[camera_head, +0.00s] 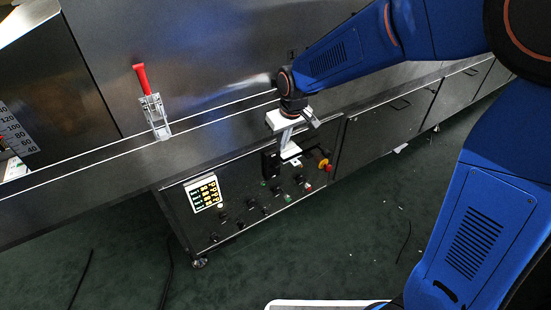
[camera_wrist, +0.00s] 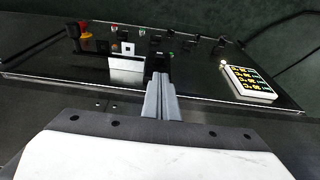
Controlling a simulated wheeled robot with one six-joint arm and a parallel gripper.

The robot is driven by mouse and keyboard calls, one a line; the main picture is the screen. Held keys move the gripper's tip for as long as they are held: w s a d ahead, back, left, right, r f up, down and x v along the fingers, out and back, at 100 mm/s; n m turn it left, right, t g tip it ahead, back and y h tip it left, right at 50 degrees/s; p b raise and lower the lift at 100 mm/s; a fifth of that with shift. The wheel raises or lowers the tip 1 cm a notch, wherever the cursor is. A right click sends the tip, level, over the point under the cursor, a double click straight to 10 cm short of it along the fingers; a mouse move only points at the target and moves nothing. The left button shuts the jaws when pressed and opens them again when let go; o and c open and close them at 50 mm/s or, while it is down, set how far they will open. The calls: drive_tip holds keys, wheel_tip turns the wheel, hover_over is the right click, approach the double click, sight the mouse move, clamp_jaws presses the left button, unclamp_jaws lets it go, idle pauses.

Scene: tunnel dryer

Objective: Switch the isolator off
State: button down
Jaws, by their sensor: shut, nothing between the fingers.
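My gripper (camera_head: 285,140) is shut and empty, pointing down at the control panel (camera_head: 240,222). In the wrist view its grey fingers (camera_wrist: 160,84) lie together, their tips in front of a dark block (camera_wrist: 158,64) on the panel; I cannot tell whether they touch it. A red knob on a yellow base (camera_head: 326,166) sits near the panel's right end; in the wrist view this red and yellow control (camera_wrist: 85,28) is at the upper left. No label is readable, so I cannot tell which control is the isolator. My gripper is apart from the red knob.
A lit display (camera_head: 203,193) stands on the panel's left part, with several small black knobs and coloured buttons between. A white plate (camera_wrist: 126,63) stands beside the dark block. A red-handled toggle clamp (camera_head: 150,105) is on the machine's ledge. Cables lie on the green floor.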

approach(276, 165)
drive_tip(key=x, duration=0.5)
drive_tip(key=shift+f, duration=0.15)
idle(0.4)
idle(0.4)
